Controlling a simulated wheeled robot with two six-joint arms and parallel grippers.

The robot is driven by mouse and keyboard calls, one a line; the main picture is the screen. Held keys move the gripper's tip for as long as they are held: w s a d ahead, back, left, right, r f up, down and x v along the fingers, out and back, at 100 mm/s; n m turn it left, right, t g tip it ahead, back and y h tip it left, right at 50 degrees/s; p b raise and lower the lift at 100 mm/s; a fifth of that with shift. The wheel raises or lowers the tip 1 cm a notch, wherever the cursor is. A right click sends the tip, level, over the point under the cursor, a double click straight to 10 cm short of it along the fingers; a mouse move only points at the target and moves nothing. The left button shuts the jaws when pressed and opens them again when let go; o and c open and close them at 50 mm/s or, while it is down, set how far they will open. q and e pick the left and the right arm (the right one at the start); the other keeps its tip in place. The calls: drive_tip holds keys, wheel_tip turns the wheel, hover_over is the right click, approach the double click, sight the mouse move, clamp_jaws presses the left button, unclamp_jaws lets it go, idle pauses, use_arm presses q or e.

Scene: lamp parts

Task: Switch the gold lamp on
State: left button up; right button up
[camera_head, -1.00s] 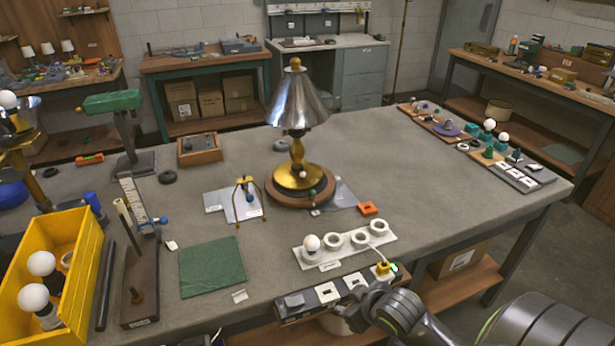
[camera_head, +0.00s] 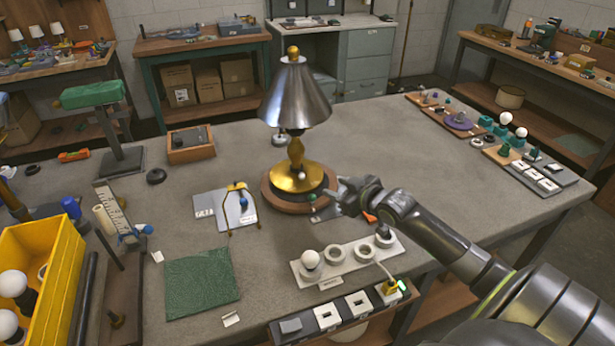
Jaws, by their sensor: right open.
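The gold lamp (camera_head: 296,178) stands upright on a round wooden base (camera_head: 277,198), with a silver metal cone shade (camera_head: 296,97) and a gold knob on top. No glow shows under the shade. A small green knob (camera_head: 312,198) sits on the front right of the base. My right gripper (camera_head: 330,197) is open and empty, just right of the base and close to the green knob; I cannot tell whether it touches. My left gripper is not in view.
A white socket strip (camera_head: 335,258) with one bulb lies in front of the lamp. A power strip with a yellow plug (camera_head: 391,287) is at the front edge. A wire frame (camera_head: 240,205) stands left of the lamp. A yellow bin (camera_head: 62,270) holds bulbs.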

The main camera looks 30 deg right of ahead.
sight(304, 177)
drive_tip(key=x, duration=1.5)
drive_tip(key=shift+w+f+b, duration=0.1)
drive_tip(key=shift+f+b, duration=0.05)
drive_tip(key=shift+b, duration=0.25)
clamp_jaws()
